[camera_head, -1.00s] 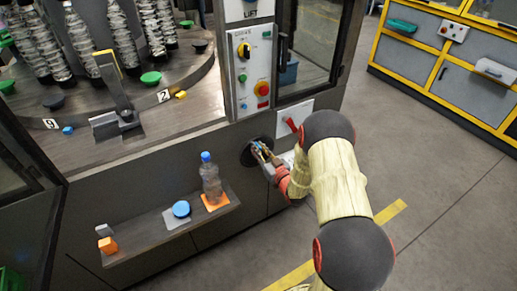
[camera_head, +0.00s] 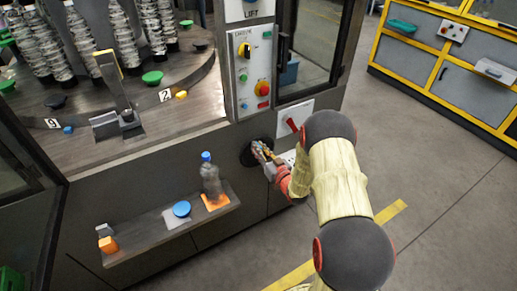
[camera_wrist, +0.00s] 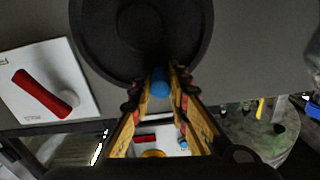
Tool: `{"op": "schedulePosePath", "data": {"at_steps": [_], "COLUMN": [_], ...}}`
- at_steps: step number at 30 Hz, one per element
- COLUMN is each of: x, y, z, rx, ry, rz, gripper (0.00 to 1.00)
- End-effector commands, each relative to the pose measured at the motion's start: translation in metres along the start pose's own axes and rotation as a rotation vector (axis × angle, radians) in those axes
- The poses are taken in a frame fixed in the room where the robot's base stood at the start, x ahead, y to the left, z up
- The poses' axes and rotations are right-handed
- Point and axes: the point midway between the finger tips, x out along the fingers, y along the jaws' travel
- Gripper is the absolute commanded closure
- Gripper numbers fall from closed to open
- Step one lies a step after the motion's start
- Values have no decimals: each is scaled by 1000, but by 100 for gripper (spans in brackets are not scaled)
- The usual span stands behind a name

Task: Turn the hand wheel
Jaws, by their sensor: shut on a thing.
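The hand wheel (camera_wrist: 141,28) is a dark round disc on the machine's front panel. In the head view it shows as a dark disc (camera_head: 249,154), partly covered by my gripper. A blue knob (camera_wrist: 160,82) sits at its lower rim in the wrist view. My gripper (camera_wrist: 160,85) is shut on this blue knob, with one finger on each side. In the head view my gripper (camera_head: 262,152) reaches the wheel from the right.
A red lever on a white plate (camera_wrist: 41,93) is close beside the wheel. Below and left of the wheel, a shelf (camera_head: 150,240) carries a bottle (camera_head: 210,178), a blue round item (camera_head: 181,209) and an orange block (camera_head: 108,245). A control panel (camera_head: 252,75) is above.

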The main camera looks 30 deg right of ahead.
Motion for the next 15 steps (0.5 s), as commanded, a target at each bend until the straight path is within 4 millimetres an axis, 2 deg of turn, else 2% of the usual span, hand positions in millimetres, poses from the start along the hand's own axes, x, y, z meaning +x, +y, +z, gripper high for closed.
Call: {"op": "schedulePosePath", "data": {"at_steps": [15], "x": [1], "y": [16], "z": [-7], "rx": [137], "ry": [9], "rz": [12], "gripper": [100]}}
